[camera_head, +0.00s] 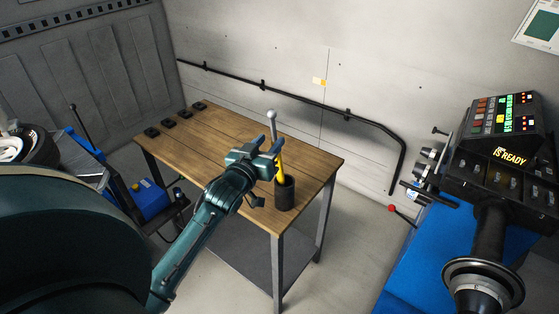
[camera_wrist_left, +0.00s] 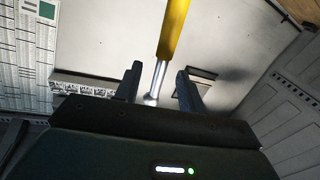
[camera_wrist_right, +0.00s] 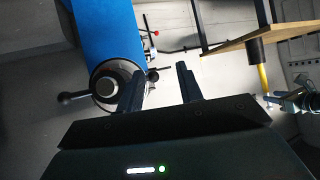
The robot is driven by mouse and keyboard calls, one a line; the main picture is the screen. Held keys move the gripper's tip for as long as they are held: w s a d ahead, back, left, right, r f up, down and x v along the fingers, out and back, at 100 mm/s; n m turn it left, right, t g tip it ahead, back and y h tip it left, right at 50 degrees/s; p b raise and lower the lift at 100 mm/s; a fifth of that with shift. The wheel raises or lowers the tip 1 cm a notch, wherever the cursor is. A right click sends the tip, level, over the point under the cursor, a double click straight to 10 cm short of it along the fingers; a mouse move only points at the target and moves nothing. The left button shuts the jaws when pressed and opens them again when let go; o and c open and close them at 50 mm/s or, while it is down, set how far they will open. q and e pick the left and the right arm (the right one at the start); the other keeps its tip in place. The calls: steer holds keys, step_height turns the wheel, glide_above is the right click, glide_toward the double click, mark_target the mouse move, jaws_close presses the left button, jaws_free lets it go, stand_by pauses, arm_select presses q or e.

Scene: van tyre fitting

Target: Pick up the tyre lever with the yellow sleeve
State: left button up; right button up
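The tyre lever with the yellow sleeve (camera_head: 281,165) stands a little tilted in a black cup (camera_head: 285,194) on the wooden table (camera_head: 225,143). Its bare steel end with a round tip points up. My left gripper (camera_head: 268,160) is at the lever above the cup. In the left wrist view, the lever's steel shaft (camera_wrist_left: 158,80) lies between my left gripper's open fingers (camera_wrist_left: 160,85), with a gap on each side. My right gripper (camera_wrist_right: 160,85) is open and empty, away from the table.
Several small black pieces (camera_head: 168,123) lie along the table's far left edge. A blue machine with a lit panel (camera_head: 507,155) stands at the right. A blue unit (camera_head: 150,200) and a wheel (camera_head: 22,146) are at the left. A black rail (camera_head: 300,97) runs along the wall.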

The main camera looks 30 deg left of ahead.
mark_target(273, 135)
arm_select(q)
steer(key=w, duration=0.3)
steer(key=w+a, duration=0.1)
steer(key=shift+w+r+p, duration=0.3)
steer(key=shift+w+p, duration=0.05)
steer(key=shift+p, duration=0.05)
steer(key=shift+w, duration=0.5)
steer(key=shift+c, duration=0.6)
jaws_close()
